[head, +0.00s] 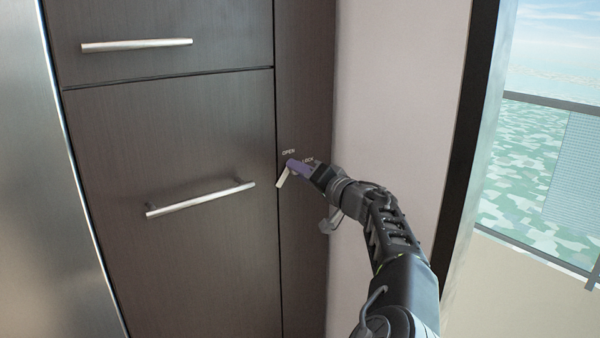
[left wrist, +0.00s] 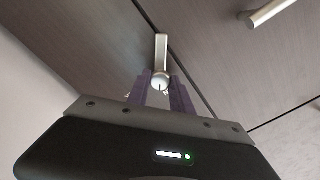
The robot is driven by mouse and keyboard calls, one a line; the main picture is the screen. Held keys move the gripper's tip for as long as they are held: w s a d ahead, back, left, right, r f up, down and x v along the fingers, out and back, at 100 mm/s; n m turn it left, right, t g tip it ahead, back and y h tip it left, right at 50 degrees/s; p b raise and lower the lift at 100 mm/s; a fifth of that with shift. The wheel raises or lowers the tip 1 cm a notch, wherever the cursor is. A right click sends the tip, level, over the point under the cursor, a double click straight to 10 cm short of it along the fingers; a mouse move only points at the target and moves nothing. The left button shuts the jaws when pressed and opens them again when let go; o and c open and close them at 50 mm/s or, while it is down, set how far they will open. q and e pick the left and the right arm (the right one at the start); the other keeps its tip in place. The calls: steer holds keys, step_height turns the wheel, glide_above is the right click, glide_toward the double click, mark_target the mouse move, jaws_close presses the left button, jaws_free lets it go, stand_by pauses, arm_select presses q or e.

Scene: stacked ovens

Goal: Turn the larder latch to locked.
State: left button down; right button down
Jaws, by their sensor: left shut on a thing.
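The larder latch (head: 283,178) is a small pale metal lever on a dark narrow panel, with the words OPEN above it and LOCK to its right. Its bar slants down and to the left. My left gripper (head: 291,165) has purple fingers and is shut on the latch at its round hub. In the left wrist view, the fingers (left wrist: 160,84) close around the hub, and the latch bar (left wrist: 161,48) sticks out beyond them. The fingers cover part of the hub. My right gripper is not in view.
Dark cabinet fronts with a long bar handle (head: 200,198) and an upper bar handle (head: 137,45) stand left of the latch. A pale wall (head: 400,85) and a dark-framed window (head: 550,150) are to the right. The space before the lower front is clear.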

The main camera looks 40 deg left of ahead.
arm_select(q)
steer(key=shift+m+p, duration=1.95)
steer(key=shift+m, duration=3.15)
steer(key=shift+f, duration=0.1)
steer(key=c, duration=1.1)
jaws_free()
